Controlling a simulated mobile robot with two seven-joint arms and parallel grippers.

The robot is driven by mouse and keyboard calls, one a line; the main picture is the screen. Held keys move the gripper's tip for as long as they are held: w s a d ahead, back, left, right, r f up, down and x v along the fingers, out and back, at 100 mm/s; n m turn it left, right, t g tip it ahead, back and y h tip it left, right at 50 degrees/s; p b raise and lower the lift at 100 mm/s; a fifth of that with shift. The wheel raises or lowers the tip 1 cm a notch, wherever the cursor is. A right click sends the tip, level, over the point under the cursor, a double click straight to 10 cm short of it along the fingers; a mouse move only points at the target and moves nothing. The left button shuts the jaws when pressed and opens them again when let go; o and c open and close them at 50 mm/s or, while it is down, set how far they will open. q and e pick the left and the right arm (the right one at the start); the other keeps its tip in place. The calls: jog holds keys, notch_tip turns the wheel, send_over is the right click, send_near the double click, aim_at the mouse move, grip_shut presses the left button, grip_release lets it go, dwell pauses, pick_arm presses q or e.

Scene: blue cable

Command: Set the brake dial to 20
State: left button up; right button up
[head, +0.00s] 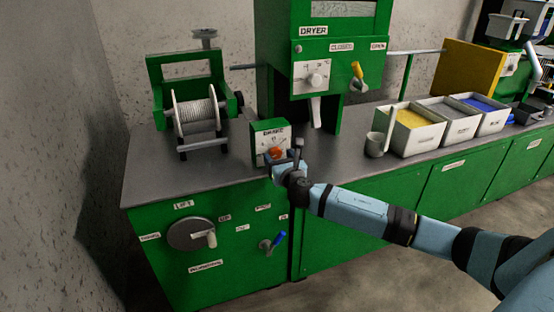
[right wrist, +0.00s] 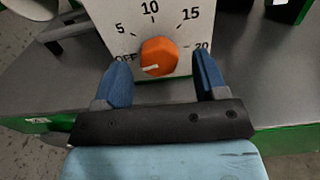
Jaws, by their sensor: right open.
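The brake box (head: 270,137) is a small green box with a white dial face, standing on the grey counter. Its orange brake dial (right wrist: 159,57) shows in the right wrist view, with marks OFF, 5, 10, 15 and 20 around it. The white pointer line on the dial points left and slightly down, near OFF. My right gripper (right wrist: 160,80) is open, its two blue fingers on either side of the dial and apart from it in the picture. In the head view my right gripper (head: 285,162) is in front of the box and partly hides the dial. My left gripper is not in view.
A cable drum (head: 197,112) in a green frame stands left of the box. The green dryer (head: 318,60) rises behind it. A grey cup (head: 375,144) and bins of yellow (head: 413,145) and blue material stand to the right. Counter between box and cup is clear.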

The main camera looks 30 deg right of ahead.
jog(key=shift+x, duration=0.9)
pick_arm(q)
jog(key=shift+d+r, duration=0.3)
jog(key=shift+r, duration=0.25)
pick_arm(e)
jog(key=shift+c, duration=0.2)
jog(key=c, duration=0.9)
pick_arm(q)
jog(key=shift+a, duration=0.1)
